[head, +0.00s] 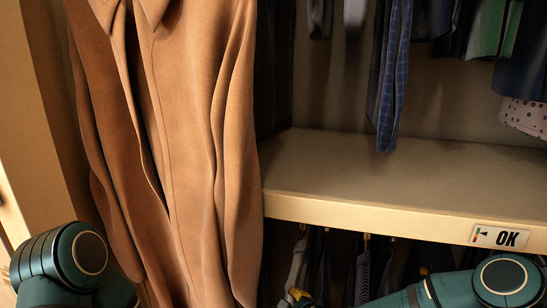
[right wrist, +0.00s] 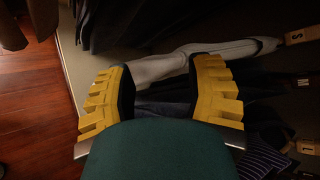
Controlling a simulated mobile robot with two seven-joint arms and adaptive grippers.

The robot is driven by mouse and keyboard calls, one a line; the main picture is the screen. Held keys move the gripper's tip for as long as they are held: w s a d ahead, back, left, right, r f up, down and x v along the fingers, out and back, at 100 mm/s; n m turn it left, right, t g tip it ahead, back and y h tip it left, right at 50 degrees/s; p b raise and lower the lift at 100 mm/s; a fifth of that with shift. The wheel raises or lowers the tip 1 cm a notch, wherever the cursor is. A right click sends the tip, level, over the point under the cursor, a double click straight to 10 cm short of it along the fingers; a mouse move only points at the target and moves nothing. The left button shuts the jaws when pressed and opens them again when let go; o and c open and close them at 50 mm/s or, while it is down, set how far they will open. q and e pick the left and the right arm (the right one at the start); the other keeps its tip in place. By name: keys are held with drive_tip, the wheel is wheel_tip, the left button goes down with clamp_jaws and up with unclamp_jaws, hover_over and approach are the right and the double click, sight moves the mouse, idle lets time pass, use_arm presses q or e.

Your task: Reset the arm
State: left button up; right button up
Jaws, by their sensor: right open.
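My right arm (head: 450,290) crosses the lower right of the head view, below the front edge of the shelf. A small yellow and dark part of my right gripper (head: 297,297) shows at the bottom edge, among the lower hanging clothes. In the right wrist view, the right gripper (right wrist: 165,95) has its two yellow fingers wide apart, with nothing clearly held between them. A pale garment (right wrist: 235,50) shows beyond the fingertips; I cannot tell whether they touch it. My left arm (head: 70,262) shows at the lower left of the head view; its gripper is out of frame.
A long brown coat (head: 190,140) hangs in front at left. Wooden floor (right wrist: 35,100) shows at left in the wrist view.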

drive_tip(key=s+d+f+n+g, duration=0.1)
drive_tip(key=s+f+n+g, duration=0.1)
drive_tip(key=s+n, duration=0.4)
drive_tip(key=s+d+f+n+g+h, duration=0.1)
drive_tip(key=s+f+n, duration=0.4)
drive_tip(key=s, duration=0.5)
drive_tip(key=s+d+f+n+g, duration=0.2)
drive_tip(key=s+n+g, duration=0.3)
drive_tip(key=s, duration=0.3)
drive_tip(key=shift+s+d+f+n+h, duration=0.3)
drive_tip(key=shift+s+d+f+n, duration=0.05)
drive_tip(key=shift+f+n, duration=0.5)
